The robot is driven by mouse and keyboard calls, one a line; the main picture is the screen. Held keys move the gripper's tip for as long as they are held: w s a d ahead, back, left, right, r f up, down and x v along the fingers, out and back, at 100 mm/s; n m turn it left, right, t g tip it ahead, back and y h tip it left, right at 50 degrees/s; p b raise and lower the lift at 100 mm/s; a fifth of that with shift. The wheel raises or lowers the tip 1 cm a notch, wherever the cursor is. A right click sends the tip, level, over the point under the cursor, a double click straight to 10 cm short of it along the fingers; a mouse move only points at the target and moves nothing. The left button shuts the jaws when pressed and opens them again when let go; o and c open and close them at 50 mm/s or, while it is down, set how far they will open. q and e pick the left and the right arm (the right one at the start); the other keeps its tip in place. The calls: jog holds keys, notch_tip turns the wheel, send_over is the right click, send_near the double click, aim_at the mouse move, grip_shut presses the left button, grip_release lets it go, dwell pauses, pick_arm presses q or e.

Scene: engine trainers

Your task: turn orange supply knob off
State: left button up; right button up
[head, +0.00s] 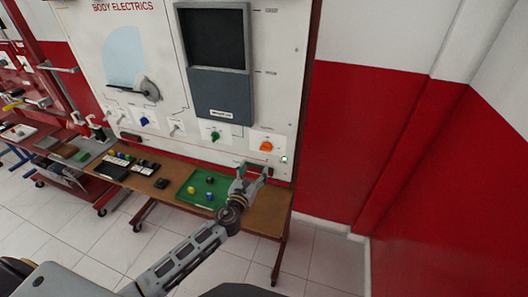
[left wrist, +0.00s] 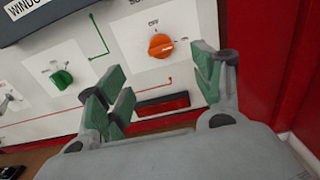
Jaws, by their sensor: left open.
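The orange supply knob (head: 266,146) sits on a white plate at the lower right of the upright trainer panel. It also shows in the left wrist view (left wrist: 160,46), up ahead between my fingers, with a small white mark on its right side. My left gripper (head: 252,170) is just below the knob in the head view, open and empty. In the left wrist view its green-padded fingers (left wrist: 165,85) are spread, and the knob appears beyond them, apart from the pads. The lettering around the knob is too small to read fully. My right gripper is not in view.
A green knob (left wrist: 62,80) is left of the orange one. A red rocker-like piece (left wrist: 162,104) lies below it. A lit green indicator (head: 284,159) is near the panel's edge. A green tray (head: 184,196) with coloured pieces sits on the brown bench (head: 262,222).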

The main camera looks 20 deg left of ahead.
pick_arm(q)
send_near(265, 150)
jog(key=shift+w, duration=2)
jog(key=shift+w+d, duration=0.1)
jog(key=shift+w, duration=2.35)
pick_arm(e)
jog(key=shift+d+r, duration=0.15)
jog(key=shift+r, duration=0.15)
pick_arm(q)
jog(key=c, duration=1)
